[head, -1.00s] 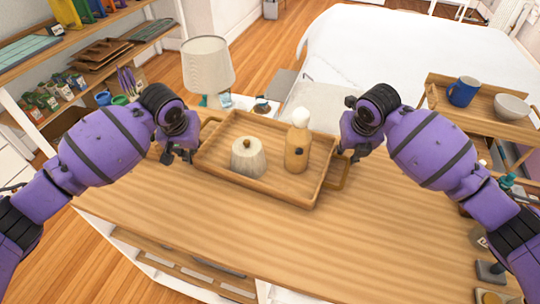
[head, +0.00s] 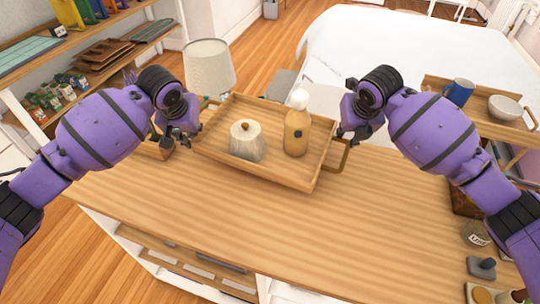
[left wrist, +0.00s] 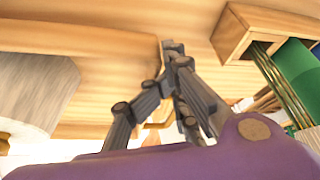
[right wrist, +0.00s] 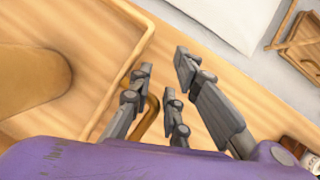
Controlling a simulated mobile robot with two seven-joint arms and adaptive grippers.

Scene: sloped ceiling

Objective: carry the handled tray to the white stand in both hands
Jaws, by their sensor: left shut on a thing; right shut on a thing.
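The handled tray (head: 260,176) is wooden, with raised rims and a handle at each end. It carries a pale lidded jar (head: 247,142) and a tan bottle with a white top (head: 296,133), both upright. My left gripper (head: 183,143) is shut on the left handle, mostly hidden by its fingers. My right gripper (head: 347,136) is shut on the right handle (head: 338,160), which also shows in the right wrist view (right wrist: 152,108). The tray appears held just above the wooden counter. I cannot pick out the white stand with certainty.
The wooden counter (head: 270,225) is clear in front of the tray. A lamp (head: 208,66) stands behind it, and a white bed (head: 420,55) lies beyond. A wooden cart (head: 440,102) with a blue mug (head: 459,91) and bowl (head: 505,107) is at right. Shelves (head: 60,85) fill the left.

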